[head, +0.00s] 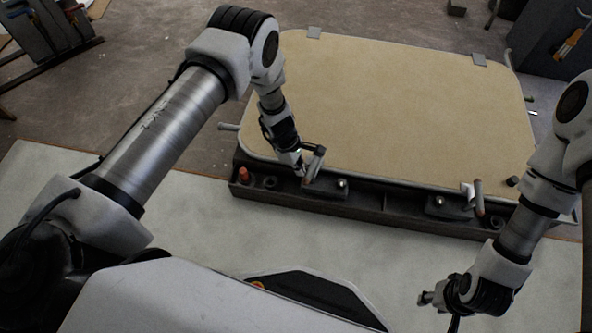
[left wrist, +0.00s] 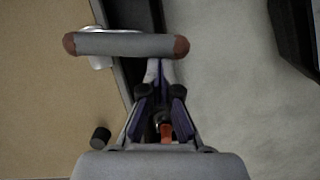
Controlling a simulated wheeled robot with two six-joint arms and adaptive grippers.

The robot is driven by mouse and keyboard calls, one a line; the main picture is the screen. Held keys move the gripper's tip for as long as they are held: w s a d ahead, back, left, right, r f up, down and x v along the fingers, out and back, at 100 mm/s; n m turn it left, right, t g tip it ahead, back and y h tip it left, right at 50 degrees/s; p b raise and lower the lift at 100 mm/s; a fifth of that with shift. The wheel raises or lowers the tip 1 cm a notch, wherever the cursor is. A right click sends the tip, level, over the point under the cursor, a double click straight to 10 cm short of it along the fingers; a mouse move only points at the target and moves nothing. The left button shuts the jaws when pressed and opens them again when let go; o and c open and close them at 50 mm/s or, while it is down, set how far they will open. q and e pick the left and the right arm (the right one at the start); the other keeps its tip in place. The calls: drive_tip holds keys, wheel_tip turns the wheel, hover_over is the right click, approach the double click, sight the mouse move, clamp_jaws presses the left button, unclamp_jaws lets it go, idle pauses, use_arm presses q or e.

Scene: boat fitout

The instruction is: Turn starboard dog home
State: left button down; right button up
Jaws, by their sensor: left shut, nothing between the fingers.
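The hatch lid (head: 400,105) is a tan panel in a dark frame. Along its near edge are two dogs with grey handles: a left dog (head: 315,163) and a right dog (head: 478,197). The frames do not label which is starboard. My left gripper (head: 302,171) is shut and empty, right beside the left dog. In the left wrist view that dog's grey bar (left wrist: 125,45) with red-brown ends lies across, just beyond my fingertips (left wrist: 160,72). I cannot tell if they touch. My right gripper (head: 432,298) is low at the right, away from both dogs; its fingers are too small to read.
The dark frame ledge (head: 390,204) carries a red peg (head: 244,175) at the left and a small black knob (head: 512,181) near the right end. The pale bench top (head: 180,225) in front is largely clear between my arms. Dark equipment stands at the back corners.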

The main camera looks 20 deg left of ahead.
use_arm(q)
drive_tip(key=shift+s+d, duration=0.4)
idle(0.5)
drive_tip(key=shift+a, duration=0.1)
drive_tip(key=a+r+p, duration=0.4)
drive_tip(key=a+r, duration=0.2)
drive_tip(key=r, duration=0.4)
drive_tip(key=shift+s+a+r, duration=0.25)
drive_tip(key=shift+s+a, duration=0.1)
